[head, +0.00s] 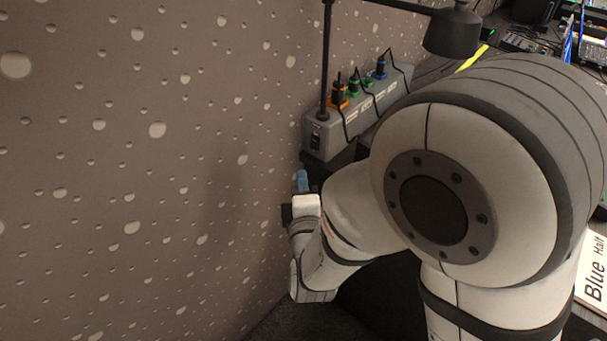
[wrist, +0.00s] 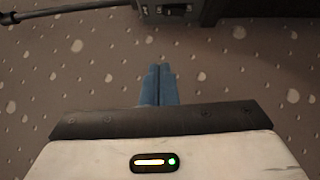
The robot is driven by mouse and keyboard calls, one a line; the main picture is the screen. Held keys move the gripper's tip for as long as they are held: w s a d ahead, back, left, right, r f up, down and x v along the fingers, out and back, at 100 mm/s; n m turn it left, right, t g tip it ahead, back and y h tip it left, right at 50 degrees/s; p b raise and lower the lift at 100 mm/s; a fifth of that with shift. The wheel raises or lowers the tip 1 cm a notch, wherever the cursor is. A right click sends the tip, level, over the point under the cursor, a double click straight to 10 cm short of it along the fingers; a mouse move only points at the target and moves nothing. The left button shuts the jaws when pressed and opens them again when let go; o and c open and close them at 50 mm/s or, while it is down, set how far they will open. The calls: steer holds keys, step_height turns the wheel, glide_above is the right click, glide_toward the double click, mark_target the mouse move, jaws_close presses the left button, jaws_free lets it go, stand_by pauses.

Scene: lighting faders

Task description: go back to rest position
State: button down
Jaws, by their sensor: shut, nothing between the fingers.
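My gripper (wrist: 160,70) shows in the wrist view with its two blue fingers pressed together and nothing between them. In the head view my gripper (head: 302,181) is small, at the end of my folded white arm. It is in front of and below the grey box, apart from it, near the dotted wall. My large arm joint fills the right half of the head view and hides much of what lies behind it.
A grey box (head: 318,138) with coloured plugs and black cables stands against the dotted wall (head: 130,170). Electronic gear (head: 525,42) sits at the upper right.

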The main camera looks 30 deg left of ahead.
stand_by(0.4)
steer(key=w+d+r+m+g+h+p, duration=0.2)
steer(key=w+d+r+m+g+p, duration=0.15)
steer(key=d+r+m+p, duration=0.35)
steer(key=w+d+r+m+g+h+p, duration=0.25)
steer(key=w+d+m, duration=0.2)
steer(key=d, duration=0.45)
steer(key=s+d+r+m+g+h+p, duration=0.1)
steer(key=s+d+r+m+g+p, duration=0.1)
steer(key=d, duration=0.5)
steer(key=s+d+r+m+g+h+p, duration=0.2)
steer(key=s+d+r+m+p, duration=0.1)
steer(key=s+d+m, duration=0.3)
steer(key=s+d+r+m+g+h+p, duration=0.2)
steer(key=s+d+r+m, duration=0.3)
steer(key=d, duration=0.4)
steer(key=shift+s+g+p, duration=0.3)
steer(key=shift+s+g, duration=0.1)
steer(key=shift+s, duration=0.4)
steer(key=c, duration=2.1)
jaws_free()
steer(key=shift+a, duration=0.1)
